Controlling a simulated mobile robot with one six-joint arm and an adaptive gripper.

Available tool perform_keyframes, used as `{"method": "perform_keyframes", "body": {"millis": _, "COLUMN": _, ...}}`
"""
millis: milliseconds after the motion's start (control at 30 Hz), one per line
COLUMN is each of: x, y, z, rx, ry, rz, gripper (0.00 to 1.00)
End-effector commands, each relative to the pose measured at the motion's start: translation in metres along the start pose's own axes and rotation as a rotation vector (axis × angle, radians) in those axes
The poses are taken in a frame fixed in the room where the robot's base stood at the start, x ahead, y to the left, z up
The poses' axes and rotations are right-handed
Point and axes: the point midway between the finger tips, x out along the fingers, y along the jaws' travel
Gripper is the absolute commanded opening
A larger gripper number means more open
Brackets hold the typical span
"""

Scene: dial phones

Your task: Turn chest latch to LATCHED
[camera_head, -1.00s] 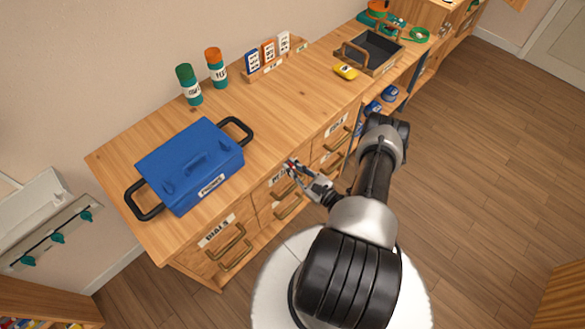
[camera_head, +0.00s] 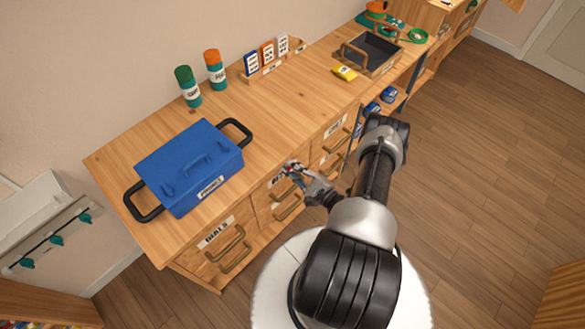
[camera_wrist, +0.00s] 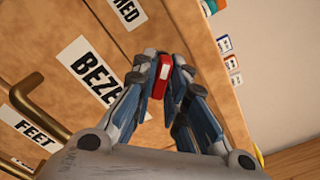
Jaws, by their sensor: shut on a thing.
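The wooden chest of drawers (camera_head: 222,228) stands below the counter, with handles and printed labels on its front. My gripper (camera_head: 292,168) is at the upper front of the chest, near the counter's edge. In the wrist view, my gripper (camera_wrist: 163,72) is shut on a small red piece, the chest latch (camera_wrist: 161,76). The fingers cover its sides. The "BEZE…" label (camera_wrist: 88,68) is partly hidden by a finger.
A drawer handle (camera_wrist: 38,110) and a "FEET" label (camera_wrist: 33,127) lie left of my gripper in the wrist view. A blue toolbox (camera_head: 188,168) sits on the left of the counter. Two canisters, cards and a tray (camera_head: 350,62) stand farther back. The counter's middle is mostly clear.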

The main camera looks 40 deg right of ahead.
Motion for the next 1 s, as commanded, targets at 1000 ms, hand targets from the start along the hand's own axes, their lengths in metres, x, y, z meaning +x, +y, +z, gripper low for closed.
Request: {"method": "perform_keyframes", "body": {"millis": 1000, "x": -0.024, "y": -0.001, "z": -0.002, "rx": -0.003, "ry": 0.006, "rz": -0.004, "gripper": 0.18}}
